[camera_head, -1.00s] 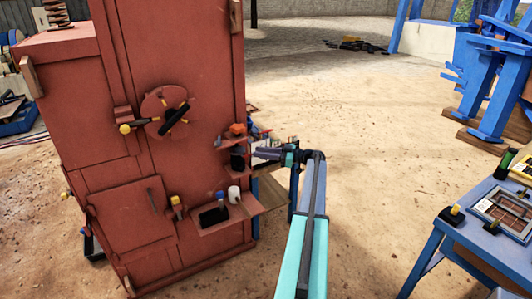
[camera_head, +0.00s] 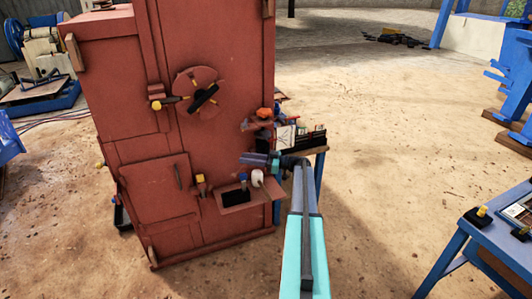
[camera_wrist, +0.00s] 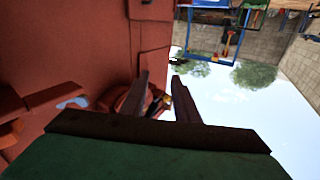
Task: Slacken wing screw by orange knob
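The orange knob (camera_head: 263,113) sits on a small red bracket high on the right edge of the red crusher cabinet (camera_head: 225,135) in the head view. The screw under it is too small to make out. My gripper (camera_head: 246,158) is below and slightly left of the knob, apart from it, with its fingers pointing left across the cabinet's face. In the wrist view my gripper (camera_wrist: 161,92) has its two fingers apart with nothing clearly held between them. A reddish rounded part (camera_wrist: 112,98) shows behind the left finger; I cannot tell what it is.
A red ledge (camera_head: 237,197) with a white cylinder (camera_head: 257,178) and a dark blue-topped item lies just below my gripper. A round hub (camera_head: 203,97) with a black handle is at upper left. A blue table (camera_head: 460,250) stands at right, with open sandy floor between.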

